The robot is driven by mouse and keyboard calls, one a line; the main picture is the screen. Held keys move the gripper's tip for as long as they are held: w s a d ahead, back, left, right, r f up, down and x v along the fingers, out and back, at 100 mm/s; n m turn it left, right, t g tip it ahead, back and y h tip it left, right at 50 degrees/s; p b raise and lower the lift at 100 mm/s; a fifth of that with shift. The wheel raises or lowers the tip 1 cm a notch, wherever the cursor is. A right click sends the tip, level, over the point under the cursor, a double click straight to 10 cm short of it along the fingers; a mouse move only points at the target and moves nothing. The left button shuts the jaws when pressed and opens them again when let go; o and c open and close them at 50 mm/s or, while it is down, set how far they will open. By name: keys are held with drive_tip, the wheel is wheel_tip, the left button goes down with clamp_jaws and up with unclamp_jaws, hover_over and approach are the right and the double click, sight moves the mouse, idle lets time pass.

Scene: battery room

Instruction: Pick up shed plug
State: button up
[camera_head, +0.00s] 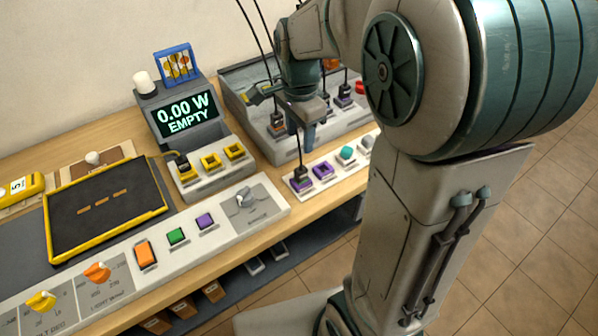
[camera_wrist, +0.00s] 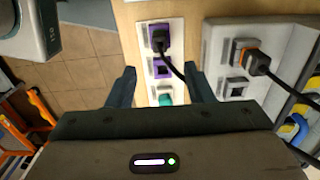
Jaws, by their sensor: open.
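A dark plug with a black cable, which I take for the shed plug, stands in the near purple socket (camera_head: 300,185) of a white strip. In the wrist view this plug (camera_wrist: 160,39) sits at the top of the strip, its cable running down to the right. No label on it is readable. My gripper (camera_head: 301,143) is above the strip, and its lower end is hard to make out in the head view. In the wrist view my gripper (camera_wrist: 159,70) is open, its two fingers apart on either side of the strip, with nothing between them. The plug lies beyond the fingertips.
An empty purple socket (camera_head: 322,170) and a teal button (camera_head: 346,152) share the strip. Behind stands a grey tray (camera_head: 268,140) with several plugs. An orange-socket plug (camera_wrist: 258,62) is right of my fingers. A display (camera_head: 186,112) reads "0.00 W EMPTY".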

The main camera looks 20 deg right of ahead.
sight(301, 169)
drive_tip(key=f, duration=1.2)
drive_tip(key=shift+d+f, duration=0.2)
drive_tip(key=shift+f, duration=0.05)
clamp_jaws()
